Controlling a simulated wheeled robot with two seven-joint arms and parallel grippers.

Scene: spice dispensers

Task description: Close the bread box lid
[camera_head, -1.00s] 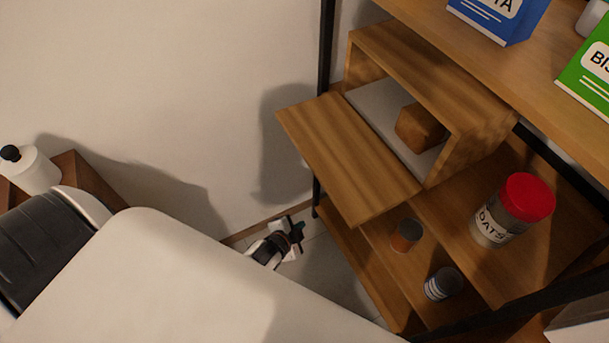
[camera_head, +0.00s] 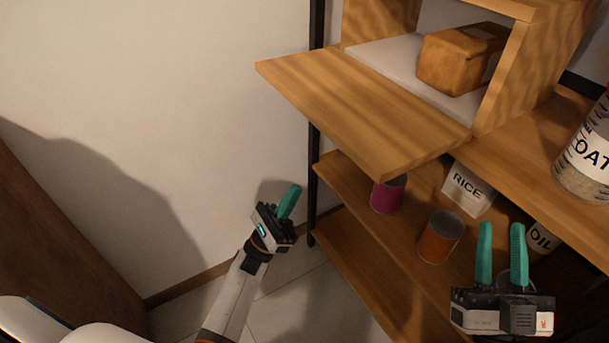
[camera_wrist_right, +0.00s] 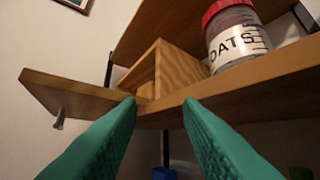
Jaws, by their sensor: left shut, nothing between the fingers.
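The wooden bread box (camera_head: 495,75) stands on a shelf with its front open and a brown loaf (camera_head: 462,58) inside. Its lid (camera_head: 365,110) is folded down and sticks out flat towards the front left. In the right wrist view the lid (camera_wrist_right: 75,95) shows from below, with a small knob (camera_wrist_right: 58,119) on its underside. My left gripper (camera_head: 289,201) is shut and empty, below and left of the lid, apart from it. My right gripper (camera_head: 501,254) is open and empty, below and right of the lid; its fingers (camera_wrist_right: 162,105) point up towards the shelf edge and box.
An oats jar (camera_head: 585,155) stands on the shelf right of the box. A lower shelf holds a purple can (camera_head: 388,194), an orange can (camera_head: 440,236), a rice box (camera_head: 467,190) and an oil container (camera_head: 541,240). A black post (camera_head: 313,150) stands left. Space in front of the lid is free.

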